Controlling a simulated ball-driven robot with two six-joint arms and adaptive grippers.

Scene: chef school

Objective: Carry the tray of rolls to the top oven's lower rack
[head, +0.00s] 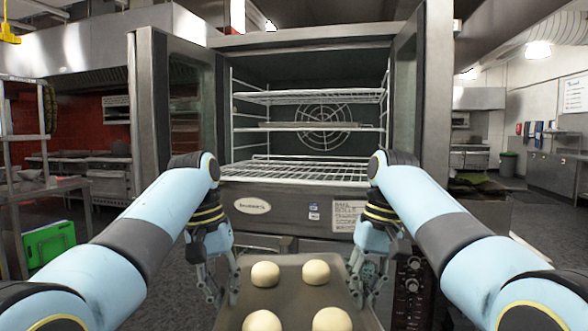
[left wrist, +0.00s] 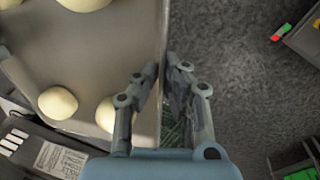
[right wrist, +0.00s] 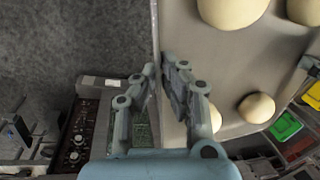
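The grey tray (head: 290,295) carries several pale round rolls (head: 265,273) and is held low in front of the oven. My left gripper (head: 222,285) is at its left edge; in the left wrist view the fingers (left wrist: 163,72) close on either side of the rim. My right gripper (head: 364,285) is at its right edge, with its fingers (right wrist: 158,72) likewise on the rim. The top oven (head: 270,200) stands open ahead. Its lower rack (head: 300,170) looks empty and lies above the tray's height. The tray's near end is cut off in the head view.
An open left door (head: 172,110) and right door (head: 408,110) flank the oven mouth. A higher rack (head: 300,97) looks empty; the middle rack (head: 310,126) seems to hold a flat dark sheet. A control panel (head: 410,285) is at lower right. A green board (head: 48,243) is at left.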

